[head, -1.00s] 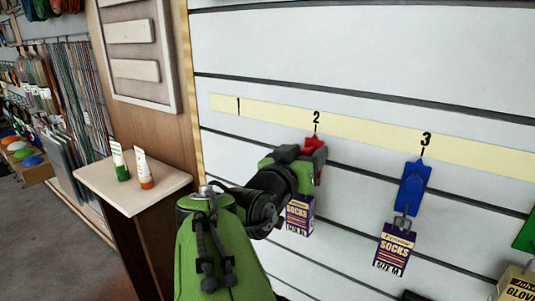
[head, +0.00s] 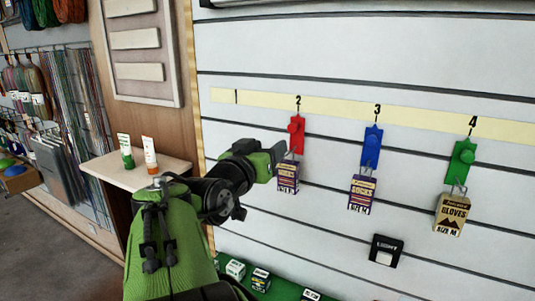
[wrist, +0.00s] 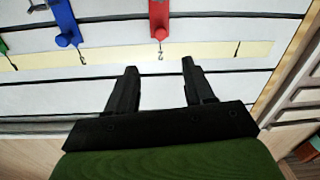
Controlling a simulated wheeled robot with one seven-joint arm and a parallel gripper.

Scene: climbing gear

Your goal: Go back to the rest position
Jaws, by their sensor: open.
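My gripper (head: 280,152) is on the green arm in front of the slatted wall, left of the red hook (head: 296,134) under number 2. In the wrist view my gripper (wrist: 158,78) shows two black fingers apart with nothing between them. The red hook also shows in the wrist view (wrist: 159,20), beyond the fingers. A purple socks pack (head: 287,177) hangs from the red hook, apart from the fingers.
A blue hook (head: 372,146) holds another socks pack (head: 361,193). A green hook (head: 461,160) holds a gloves pack (head: 451,214). A black switch box (head: 386,250) is on the wall below. A small shelf (head: 165,170) with two tubes stands left of my arm.

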